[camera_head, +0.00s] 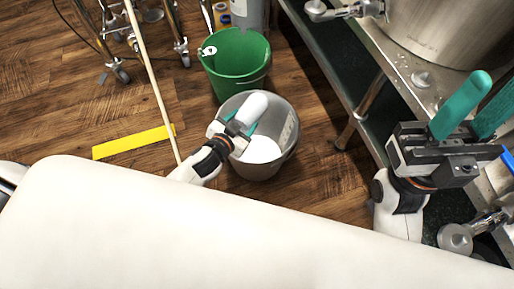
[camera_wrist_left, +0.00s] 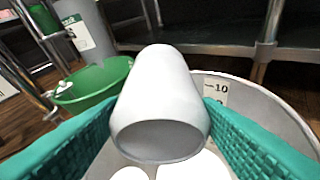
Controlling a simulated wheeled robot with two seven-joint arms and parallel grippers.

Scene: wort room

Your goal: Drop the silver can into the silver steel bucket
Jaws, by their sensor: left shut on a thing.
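The silver can (camera_head: 250,106), pale and smooth, is held between the teal fingers of my left gripper (camera_head: 239,128). The can is tilted, over the opening of the silver steel bucket (camera_head: 287,132). In the left wrist view the can (camera_wrist_left: 160,95) sits between the two teal fingers (camera_wrist_left: 160,135), its near end facing the camera. The bucket (camera_wrist_left: 285,105) shows behind and below it, with a scale mark on its inner wall. Its inside has a bright white area at the bottom. My right gripper (camera_head: 474,108) is open and empty at the right, away from the bucket.
A green bucket (camera_head: 232,75) stands just behind the steel bucket. A metal rack (camera_head: 345,60) with a large steel vessel (camera_head: 437,30) is at the right. A yellow strip (camera_head: 133,142) and a long pole (camera_head: 152,80) are at the left. The wooden floor at the left is partly clear.

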